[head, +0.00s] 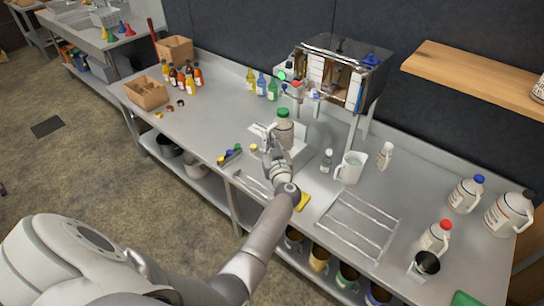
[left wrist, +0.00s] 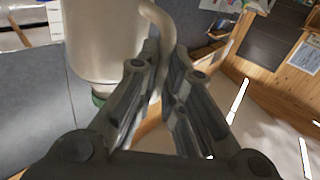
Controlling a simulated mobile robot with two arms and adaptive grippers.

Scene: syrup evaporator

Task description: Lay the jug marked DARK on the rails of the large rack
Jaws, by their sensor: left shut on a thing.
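A pale jug with a green cap (head: 283,127) is upright near the middle of the counter, in front of the metal evaporator. My left gripper (head: 272,152) is shut on its handle; in the left wrist view the fingers (left wrist: 160,75) close around the handle beside the jug body (left wrist: 100,40). I cannot read its label, or tell whether its base touches what is under it. The large rack (head: 358,225), with thin metal rails, lies empty on the counter to the right of my gripper. My right gripper is not in view.
A small bottle (head: 327,161), a white pitcher (head: 350,168) and a white bottle (head: 385,155) stand behind the large rack. Jugs with blue (head: 466,194), red (head: 437,237) and black caps (head: 509,212) stand to its right. A smaller rack (head: 253,184) lies left of my arm.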

